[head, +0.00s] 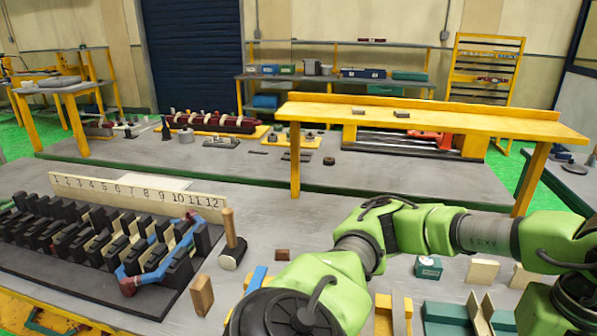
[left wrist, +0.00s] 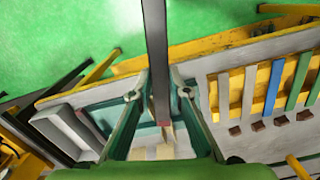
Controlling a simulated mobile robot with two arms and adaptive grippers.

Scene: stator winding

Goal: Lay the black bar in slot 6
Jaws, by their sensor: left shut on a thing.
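In the left wrist view my left gripper (left wrist: 158,95) is shut on a long dark bar, the black bar (left wrist: 157,45). The bar runs from the top edge down between the green fingers. The bar's far end beyond the top edge is out of frame. In the head view the black slotted block (head: 70,238) lies at the left, with a number strip (head: 140,190) marked 1 to 12 behind it. The label 6 stands near the middle of the strip. I cannot tell clearly what lies in slot 6. My right gripper is not in view.
A blue piece (head: 135,262) lies at the block's right end. A mallet (head: 232,245) and a wooden block (head: 202,295) stand to its right. In the left wrist view, several coloured bars (left wrist: 276,88) lie across a yellow rack. A yellow bench (head: 420,118) stands behind.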

